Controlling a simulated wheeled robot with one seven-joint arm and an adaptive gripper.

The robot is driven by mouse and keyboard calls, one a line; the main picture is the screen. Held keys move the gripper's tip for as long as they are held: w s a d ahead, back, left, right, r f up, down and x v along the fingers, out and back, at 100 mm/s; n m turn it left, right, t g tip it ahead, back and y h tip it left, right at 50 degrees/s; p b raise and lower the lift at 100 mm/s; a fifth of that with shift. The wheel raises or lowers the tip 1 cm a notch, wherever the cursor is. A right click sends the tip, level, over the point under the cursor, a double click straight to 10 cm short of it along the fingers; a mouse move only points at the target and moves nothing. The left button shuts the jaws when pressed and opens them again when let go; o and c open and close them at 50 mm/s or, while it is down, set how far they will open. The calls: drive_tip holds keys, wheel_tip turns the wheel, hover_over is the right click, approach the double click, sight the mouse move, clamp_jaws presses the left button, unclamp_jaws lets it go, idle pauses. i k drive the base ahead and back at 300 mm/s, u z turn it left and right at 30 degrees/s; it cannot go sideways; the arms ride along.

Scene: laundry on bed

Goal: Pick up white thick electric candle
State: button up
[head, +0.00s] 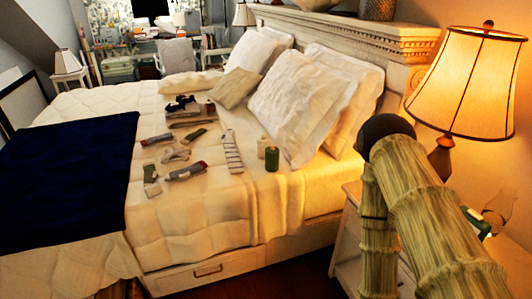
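A small pale cream-white cylinder (263,147) stands upright on the bed, in front of the leaning pillows. It looks like the white candle. A dark green cylinder (272,159) stands just in front of it and to its right, and hides part of its lower side. I cannot tell whether the two touch. My gripper does not show clearly in the head view, so I cannot see its fingers or whether it holds anything.
Several folded clothes (185,171) lie left of the cylinders. Pillows (295,105) lean behind them. A dark blue blanket (65,180) covers the bed's left part. A lit lamp (468,85) stands at right. The near bed cover (215,215) is clear.

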sight(262, 144)
drive_tip(key=z, duration=0.3)
drive_tip(key=i, duration=1.3)
drive_tip(key=u, duration=0.6)
